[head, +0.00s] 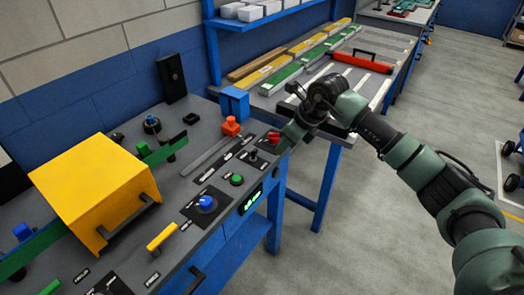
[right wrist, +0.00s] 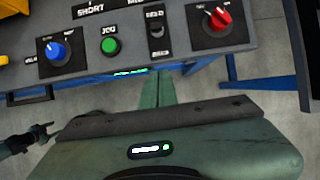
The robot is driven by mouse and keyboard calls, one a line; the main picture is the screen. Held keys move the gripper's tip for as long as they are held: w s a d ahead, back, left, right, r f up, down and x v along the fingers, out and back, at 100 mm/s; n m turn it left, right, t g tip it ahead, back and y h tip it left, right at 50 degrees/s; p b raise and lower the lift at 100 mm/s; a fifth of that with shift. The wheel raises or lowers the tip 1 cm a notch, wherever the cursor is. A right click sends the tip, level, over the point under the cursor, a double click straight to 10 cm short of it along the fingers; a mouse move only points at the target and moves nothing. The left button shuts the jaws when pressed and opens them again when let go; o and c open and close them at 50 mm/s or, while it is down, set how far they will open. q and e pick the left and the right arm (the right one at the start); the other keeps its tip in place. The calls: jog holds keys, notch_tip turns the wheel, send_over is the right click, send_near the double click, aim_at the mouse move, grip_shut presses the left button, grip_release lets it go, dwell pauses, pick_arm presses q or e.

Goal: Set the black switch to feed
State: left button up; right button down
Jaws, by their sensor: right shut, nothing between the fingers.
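The black switch (right wrist: 156,31) is a small rocker on the grey panel, between the green JOG button (right wrist: 109,46) and a red knob (right wrist: 213,21). Small labels sit above and below it, too blurred to read surely, and I cannot tell its setting. In the head view the switch (head: 253,156) is small, behind the green button. My right gripper (head: 287,142) is shut and empty by the panel's right front edge. In the right wrist view its fingers (right wrist: 157,88) point toward the panel, below the switch and apart from it.
A blue knob (head: 205,203) and a yellow handle (head: 162,236) lie along the panel front. A yellow box-shaped cover (head: 95,190) stands at left. An orange-red part (head: 231,127) and a blue block (head: 235,103) stand behind the switch. Open floor lies right of the bench.

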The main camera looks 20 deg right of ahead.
aim_at(254, 155)
jog(key=p+x, duration=0.1)
jog(key=x, duration=0.6)
jog(key=shift+w+a+f, duration=0.1)
jog(key=shift+f, duration=0.1)
jog(key=shift+w+a+r+p, duration=0.2)
jog(key=shift+w+a+p, duration=0.2)
jog(key=shift+w, duration=0.15)
jog(key=shift+w+a+r+p, duration=0.15)
jog(key=shift+w+a+p, duration=0.1)
jog(key=shift+w+a, duration=0.5)
jog(key=shift+w, duration=0.3)
